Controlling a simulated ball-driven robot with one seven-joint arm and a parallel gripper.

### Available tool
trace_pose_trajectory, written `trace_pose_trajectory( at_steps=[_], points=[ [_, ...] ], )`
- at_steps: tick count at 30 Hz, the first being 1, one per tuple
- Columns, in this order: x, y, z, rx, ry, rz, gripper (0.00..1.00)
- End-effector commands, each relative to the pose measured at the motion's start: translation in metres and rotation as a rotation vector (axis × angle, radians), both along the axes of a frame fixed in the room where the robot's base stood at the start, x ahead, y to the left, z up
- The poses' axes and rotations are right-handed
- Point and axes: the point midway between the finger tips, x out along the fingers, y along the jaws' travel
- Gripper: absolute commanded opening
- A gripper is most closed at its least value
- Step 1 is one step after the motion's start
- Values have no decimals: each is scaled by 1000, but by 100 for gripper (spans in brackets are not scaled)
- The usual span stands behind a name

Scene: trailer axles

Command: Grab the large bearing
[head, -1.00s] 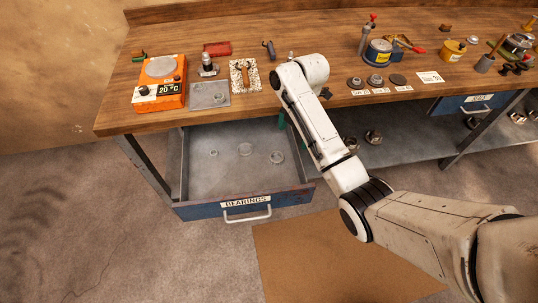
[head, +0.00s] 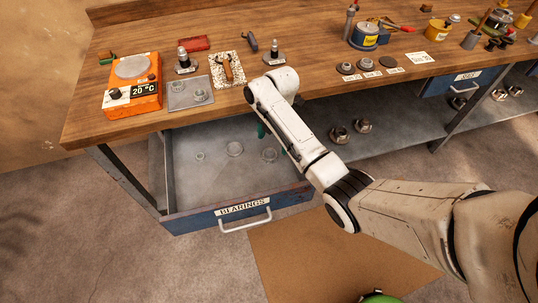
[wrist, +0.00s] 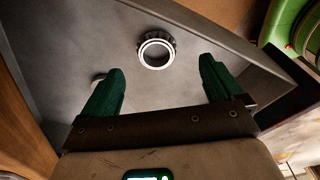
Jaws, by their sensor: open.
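In the wrist view one ring bearing (wrist: 157,50) lies on the drawer floor, ahead of and between the fingertips, not touched. A smaller piece (wrist: 98,78) is partly hidden by the left finger. My gripper (wrist: 161,70) is open and empty; in the head view its green fingers (head: 262,130) hang over the drawer's right part.
The wooden bench top (head: 140,70) overhangs the drawer's back. The drawer's blue front with a handle (head: 245,216) stands toward me. An orange 20 °C heater (head: 132,85), a metal plate (head: 190,93) and labelled parts (head: 366,66) sit on the bench. A lower shelf (head: 390,140) is at right.

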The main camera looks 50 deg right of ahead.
Motion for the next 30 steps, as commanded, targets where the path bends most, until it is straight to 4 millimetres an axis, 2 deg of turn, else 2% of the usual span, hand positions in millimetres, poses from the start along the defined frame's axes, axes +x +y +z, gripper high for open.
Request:
trace_pose_trajectory(
  at_steps=[5,15,24,30],
  points=[
    [1,2,-10,0,1,1,94],
    [6,11,-53,0,2,0,94],
    [6,11,-57,-1,0,0,94],
    [6,11,-57,-1,-1,0,76]
  ],
)
